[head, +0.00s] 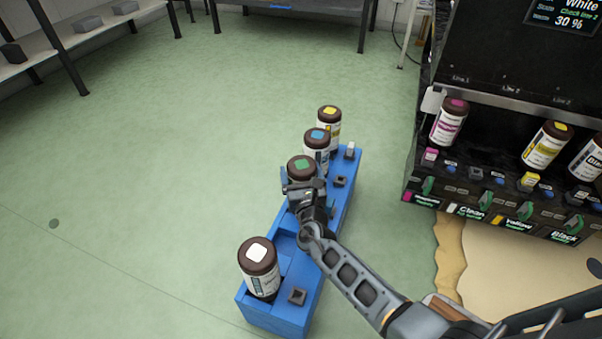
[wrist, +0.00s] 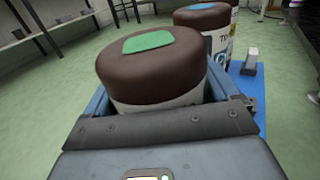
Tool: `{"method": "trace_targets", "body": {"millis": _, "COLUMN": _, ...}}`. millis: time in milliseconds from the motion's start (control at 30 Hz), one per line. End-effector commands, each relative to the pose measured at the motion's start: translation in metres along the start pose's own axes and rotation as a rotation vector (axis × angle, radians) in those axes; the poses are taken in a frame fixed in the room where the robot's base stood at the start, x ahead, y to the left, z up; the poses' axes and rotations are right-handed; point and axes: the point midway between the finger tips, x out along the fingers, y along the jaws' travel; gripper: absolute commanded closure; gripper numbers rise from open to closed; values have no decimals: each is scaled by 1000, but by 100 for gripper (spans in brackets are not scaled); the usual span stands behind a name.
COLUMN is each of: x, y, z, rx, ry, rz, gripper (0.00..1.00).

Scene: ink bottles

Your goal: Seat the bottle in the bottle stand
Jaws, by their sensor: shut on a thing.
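A brown-capped bottle with a green square on its cap (head: 301,166) is between the jaws of my gripper (head: 303,188). The same bottle fills the middle of the wrist view (wrist: 152,72), its cap above the jaws. It looks nearly upright, over or in the blue bottle stand (head: 274,319). My gripper hides its base, so I cannot tell whether it rests in a slot. The stand also holds a white-marked bottle (head: 259,270) at the near end, and a blue-marked bottle (head: 317,146) and a yellow-marked bottle (head: 329,122) at the far end.
An empty stretch of the stand shows between the white-marked and green-marked bottles. A black ink machine (head: 480,190) with several bottles stands at right. A shelf (head: 75,40) is at the far left. The green floor (head: 150,180) left of the stand is clear.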

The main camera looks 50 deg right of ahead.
Motion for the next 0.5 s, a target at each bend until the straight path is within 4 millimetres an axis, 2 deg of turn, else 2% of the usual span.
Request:
{"method": "trace_targets", "body": {"millis": 67, "x": 0, "y": 0, "z": 2, "rx": 0, "ry": -2, "rz": 0, "gripper": 61}}
{"method": "trace_targets", "body": {"millis": 100, "x": 0, "y": 0, "z": 2, "rx": 0, "ry": -2, "rz": -1, "gripper": 10}}
{"method": "trace_targets", "body": {"millis": 233, "x": 0, "y": 0, "z": 1, "rx": 0, "ry": -2, "rz": 0, "gripper": 0}}
{"method": "trace_targets", "body": {"millis": 500, "x": -4, "y": 0, "z": 0, "rx": -1, "ry": 1, "rz": 1, "gripper": 0}}
